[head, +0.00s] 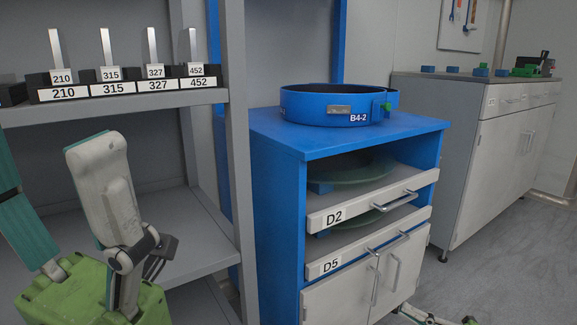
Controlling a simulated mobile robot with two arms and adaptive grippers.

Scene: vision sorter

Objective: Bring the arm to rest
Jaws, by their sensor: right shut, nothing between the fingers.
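My right gripper (150,262) appears as dark, jointed parts at the lower left, at the end of a pale, teal-edged arm link (108,190). It is shut with nothing between its fingers. It is seen in front of the lower grey shelf, and I cannot tell how far from it. Part of a teal arm link of mine shows at the left edge. My left gripper is not in view.
A grey shelf (180,97) holds several black blocks labelled 210 to 452. A blue cabinet (275,135) with drawers D2 and D5 bears a round blue pan (310,108) labelled B4-2. A grey cabinet (465,120) stands at right. Floor (500,270) shows at lower right.

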